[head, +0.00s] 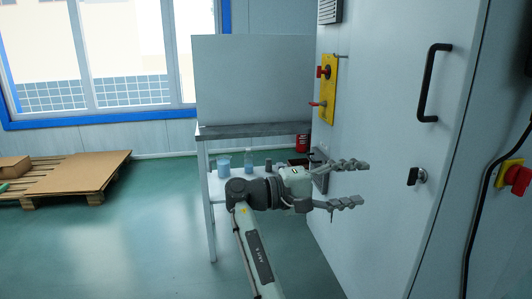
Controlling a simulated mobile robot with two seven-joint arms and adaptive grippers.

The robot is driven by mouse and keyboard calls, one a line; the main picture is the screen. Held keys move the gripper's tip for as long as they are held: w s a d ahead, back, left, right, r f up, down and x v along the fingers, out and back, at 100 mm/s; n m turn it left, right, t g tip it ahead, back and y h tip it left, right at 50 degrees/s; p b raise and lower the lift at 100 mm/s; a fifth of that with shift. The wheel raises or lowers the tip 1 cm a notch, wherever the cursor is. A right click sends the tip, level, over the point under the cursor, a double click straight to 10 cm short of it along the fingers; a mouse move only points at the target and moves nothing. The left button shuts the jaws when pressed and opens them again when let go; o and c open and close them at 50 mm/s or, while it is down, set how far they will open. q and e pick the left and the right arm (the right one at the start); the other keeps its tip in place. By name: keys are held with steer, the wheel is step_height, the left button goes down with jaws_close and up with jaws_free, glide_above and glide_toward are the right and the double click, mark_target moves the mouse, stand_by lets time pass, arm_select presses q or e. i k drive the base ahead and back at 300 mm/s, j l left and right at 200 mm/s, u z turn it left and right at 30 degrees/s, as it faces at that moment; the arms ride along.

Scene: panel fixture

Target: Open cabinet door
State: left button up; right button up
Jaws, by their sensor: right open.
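The cabinet door (385,170) is a tall pale panel on the right and looks shut. It carries a black vertical bar handle (432,84) high up and a small black latch or lock (416,176) below the handle. My right gripper (364,183) is open and empty, with its two grey fingers pointing right. In the picture it lies left of the latch and below the handle, in front of the door's surface. Its exact distance from the door is hard to tell. My left gripper is not in view.
A yellow plate with red switches (328,90) is on the panel left of the handle. A table (255,130) with bottles on its lower shelf stands behind my arm. A red switch with a black cable (517,178) is at far right. Cardboard on a pallet (85,172) lies left; the floor between is clear.

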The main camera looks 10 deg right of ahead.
mark_target(412, 63)
steer(key=k+j, duration=0.1)
steer(key=j, duration=1.4)
